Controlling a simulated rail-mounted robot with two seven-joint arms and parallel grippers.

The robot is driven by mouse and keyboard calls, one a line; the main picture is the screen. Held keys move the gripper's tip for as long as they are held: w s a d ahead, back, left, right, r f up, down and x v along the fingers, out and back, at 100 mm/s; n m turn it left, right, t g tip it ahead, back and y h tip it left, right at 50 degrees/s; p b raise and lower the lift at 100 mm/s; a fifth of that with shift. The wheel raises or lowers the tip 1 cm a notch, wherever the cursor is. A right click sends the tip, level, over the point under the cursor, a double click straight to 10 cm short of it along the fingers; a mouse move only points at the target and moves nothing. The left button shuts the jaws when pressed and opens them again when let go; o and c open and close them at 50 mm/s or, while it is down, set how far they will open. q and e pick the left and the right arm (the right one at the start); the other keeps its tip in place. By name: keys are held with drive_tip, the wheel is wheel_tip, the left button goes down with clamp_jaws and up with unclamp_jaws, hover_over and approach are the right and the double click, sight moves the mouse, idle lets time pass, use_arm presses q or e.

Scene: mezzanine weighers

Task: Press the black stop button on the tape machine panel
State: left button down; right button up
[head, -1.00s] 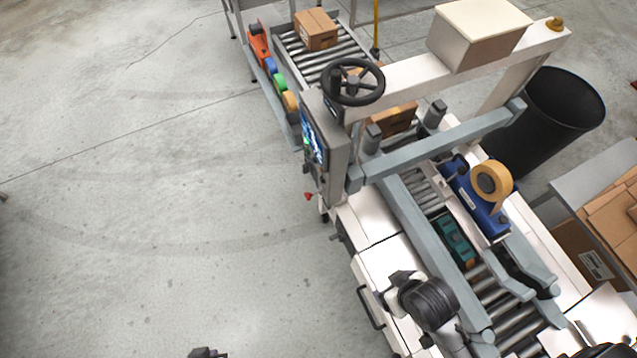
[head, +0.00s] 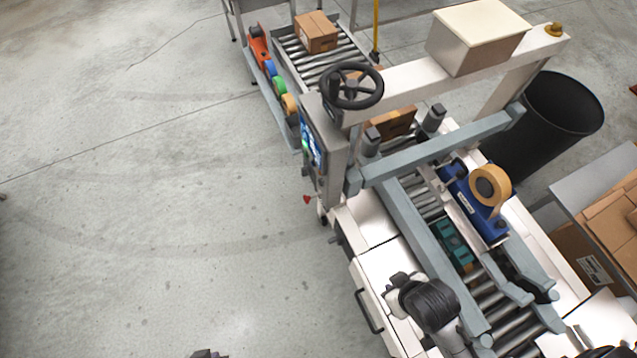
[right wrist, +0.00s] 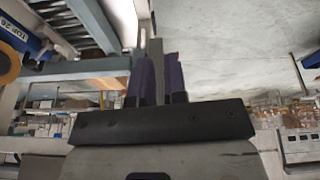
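The tape machine's control panel (head: 313,143) stands on the left side of its frame, with a lit screen and a small green spot, seen at a steep angle. I cannot make out the black stop button in either current view. A red knob-like part (head: 307,199) sits below the panel. My right arm is over the machine's near white cover, well short of the panel. My right gripper (right wrist: 157,75) shows dark fingers close together in the right wrist view; a grey strip shows between them, and I cannot tell whether they meet. Part of my left gripper (head: 208,354) shows at the bottom edge.
A black handwheel (head: 352,87) is above the panel. A blue tape head (head: 475,205) with a tan roll sits over the rollers. A carton (head: 316,32) is on the far conveyor. A black bin (head: 550,120) is at right. The floor left of the machine is clear.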

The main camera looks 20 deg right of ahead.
drive_tip(key=shift+a, duration=0.1)
clamp_jaws()
idle(0.6)
